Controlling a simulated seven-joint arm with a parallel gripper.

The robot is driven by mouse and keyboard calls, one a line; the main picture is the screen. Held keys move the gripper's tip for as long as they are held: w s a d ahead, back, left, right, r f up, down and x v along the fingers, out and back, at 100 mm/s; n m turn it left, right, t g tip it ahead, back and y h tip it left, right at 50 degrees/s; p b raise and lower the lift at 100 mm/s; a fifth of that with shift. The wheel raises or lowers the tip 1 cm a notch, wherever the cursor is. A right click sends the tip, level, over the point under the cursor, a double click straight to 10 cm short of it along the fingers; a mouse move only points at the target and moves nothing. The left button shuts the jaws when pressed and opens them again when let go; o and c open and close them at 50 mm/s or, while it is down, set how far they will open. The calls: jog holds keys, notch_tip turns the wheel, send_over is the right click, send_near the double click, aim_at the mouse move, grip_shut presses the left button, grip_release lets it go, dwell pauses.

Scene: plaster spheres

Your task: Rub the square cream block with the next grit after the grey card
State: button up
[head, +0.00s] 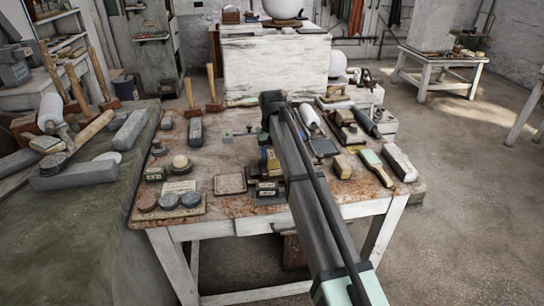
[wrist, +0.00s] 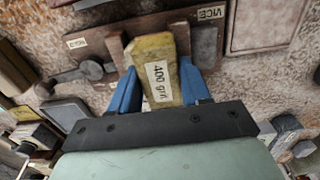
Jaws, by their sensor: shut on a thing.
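My gripper (wrist: 157,88) has its blue fingers shut on a yellow block (wrist: 154,52) with a white label reading "400 grit". In the head view, the yellow block (head: 273,162) shows beside my dark arm, low over the middle of the worktable. In the wrist view it overlaps a brown board (wrist: 110,38) that bears a "VICE" label (wrist: 210,13) and a grey jaw-like block (wrist: 204,46). I cannot tell whether the yellow block touches the board. I cannot clearly make out the square cream block or the grey card; my arm hides part of the table.
A flat brown-rimmed tray (head: 230,184) lies left of my gripper. A board with several round pucks (head: 169,201) is at the front left. A yellowish block (head: 342,166), a pale-green-faced brush-like tool (head: 376,168) and a grey-white bar (head: 399,163) lie at the right.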

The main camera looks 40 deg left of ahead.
aim_at(273, 160)
jog(key=shift+w+a, duration=0.5)
jog(key=shift+s+d+f, duration=0.15)
jog(key=shift+s+d, duration=1.55)
jog(key=shift+w+a, duration=1.7)
jog(key=shift+s+d+r, duration=0.2)
jog(key=shift+s+d, duration=1.4)
jog(key=shift+w+a+r, duration=0.7)
jog(key=shift+w+a, duration=0.15)
jog(key=shift+r, duration=0.1)
jog(key=shift+r, duration=1.15)
